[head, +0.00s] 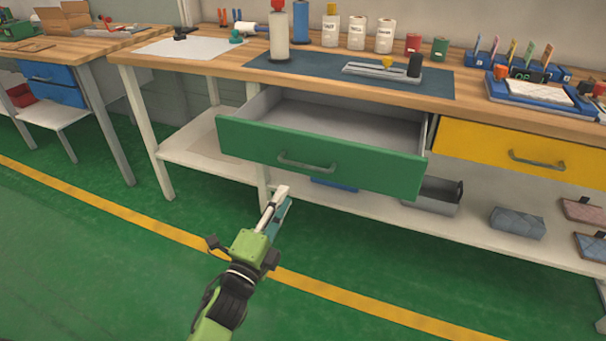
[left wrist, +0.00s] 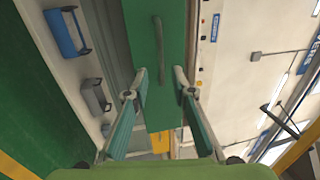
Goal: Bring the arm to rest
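My left gripper (head: 281,195) is in front of the open green drawer (head: 320,158), below its metal handle (head: 306,163). In the left wrist view the two fingers of my left gripper (left wrist: 161,78) stand apart with nothing held between them. The green drawer front (left wrist: 161,92) and the handle (left wrist: 158,48) lie ahead of the fingers, apart from them. The drawer is pulled out and looks empty inside. My right gripper is in neither view.
The workbench top (head: 205,65) carries several bottles, a blue mat (head: 268,67) and tool holders. A closed yellow drawer (head: 515,150) is to the right. Bins sit on the lower shelf (head: 380,213). The green floor (head: 110,260) in front is clear.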

